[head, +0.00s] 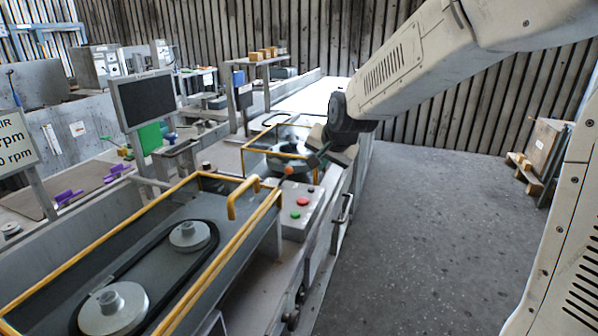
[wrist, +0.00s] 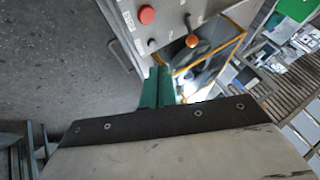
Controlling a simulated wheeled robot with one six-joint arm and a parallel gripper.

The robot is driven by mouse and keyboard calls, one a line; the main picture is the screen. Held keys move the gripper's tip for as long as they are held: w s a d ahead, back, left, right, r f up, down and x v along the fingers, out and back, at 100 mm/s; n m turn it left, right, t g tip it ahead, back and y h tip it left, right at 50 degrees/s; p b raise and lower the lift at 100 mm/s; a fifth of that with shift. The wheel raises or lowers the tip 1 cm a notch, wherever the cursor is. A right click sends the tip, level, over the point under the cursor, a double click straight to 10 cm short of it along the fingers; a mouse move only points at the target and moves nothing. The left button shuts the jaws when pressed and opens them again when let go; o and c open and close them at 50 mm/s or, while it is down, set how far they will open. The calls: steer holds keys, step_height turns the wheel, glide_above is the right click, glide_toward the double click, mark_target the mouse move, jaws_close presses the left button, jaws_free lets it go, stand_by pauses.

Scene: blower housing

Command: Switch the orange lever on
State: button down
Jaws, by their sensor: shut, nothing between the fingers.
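The orange lever's round knob (head: 289,170) stands at the far end of the grey control panel (head: 307,222) in the head view. In the wrist view the orange knob (wrist: 192,41) is right of and above my fingertips, with its shaft mostly hidden. My gripper (head: 322,154) is just beyond and right of the knob in the head view. Its green fingers (wrist: 158,75) are together and empty in the wrist view. I see a gap in the picture between fingers and knob; whether they are apart in depth is hard to tell.
The panel also bears a red button (head: 304,201) and a green button (head: 295,215). A yellow-railed belt housing (head: 130,262) is at the near left. A yellow-framed opening (head: 270,152) lies behind the lever. The floor (head: 430,220) at right is open.

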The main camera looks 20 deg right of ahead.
mark_target(285, 178)
steer(key=shift+w+f, duration=0.1)
steer(key=shift+w, duration=0.35)
steer(key=x, duration=1)
steer(key=shift+d, duration=0.1)
steer(key=w+a, duration=0.2)
steer(key=shift+w+a+r, duration=0.2)
steer(key=shift+w+r, duration=0.1)
steer(key=shift+r, duration=0.05)
steer(key=shift+w+a+r, duration=0.1)
steer(key=shift+w+a, duration=0.05)
steer(key=shift+r, duration=0.1)
